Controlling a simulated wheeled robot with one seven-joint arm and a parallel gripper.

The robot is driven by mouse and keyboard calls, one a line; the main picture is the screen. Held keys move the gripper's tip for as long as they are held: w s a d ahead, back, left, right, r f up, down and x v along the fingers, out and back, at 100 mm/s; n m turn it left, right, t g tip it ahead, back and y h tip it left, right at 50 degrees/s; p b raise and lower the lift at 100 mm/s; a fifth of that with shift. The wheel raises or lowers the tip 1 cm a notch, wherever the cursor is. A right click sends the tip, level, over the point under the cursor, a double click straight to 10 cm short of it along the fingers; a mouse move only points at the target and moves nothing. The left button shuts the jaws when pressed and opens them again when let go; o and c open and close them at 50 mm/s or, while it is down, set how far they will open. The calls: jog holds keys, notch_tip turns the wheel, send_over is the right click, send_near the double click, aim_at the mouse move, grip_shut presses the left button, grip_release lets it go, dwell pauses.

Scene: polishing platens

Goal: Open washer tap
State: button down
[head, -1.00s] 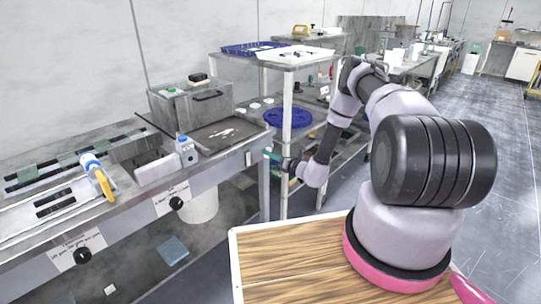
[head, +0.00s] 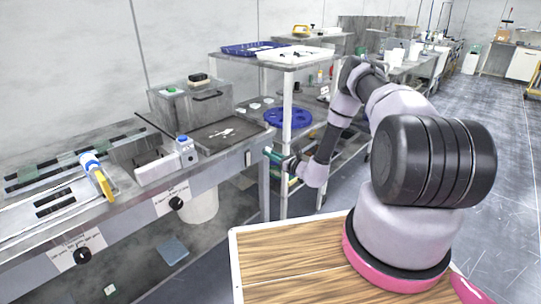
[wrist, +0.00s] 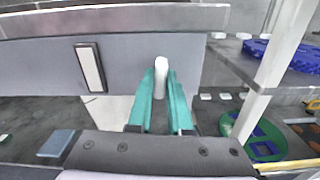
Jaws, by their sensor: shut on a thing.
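In the wrist view my gripper (wrist: 162,78) has its two teal fingers close together on a white, rounded upright piece (wrist: 161,66), which I take to be the washer tap's handle. The piece stands in front of the grey bench front, with its top showing above the fingertips. In the head view my gripper (head: 268,152) is at the right end of the long bench, and the tap itself cannot be made out there.
A shelf rack (head: 287,120) stands close right of my gripper. A white bucket (head: 198,207) sits under the bench. A wooden top (head: 290,255) lies in front.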

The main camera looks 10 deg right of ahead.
jog(key=shift+s+d+f, duration=0.1)
jog(key=c, duration=0.8)
grip_release()
jog(key=shift+c, duration=0.2)
jog(key=v, duration=1)
jog(key=shift+s+d, duration=0.2)
jog(key=shift+s, duration=0.1)
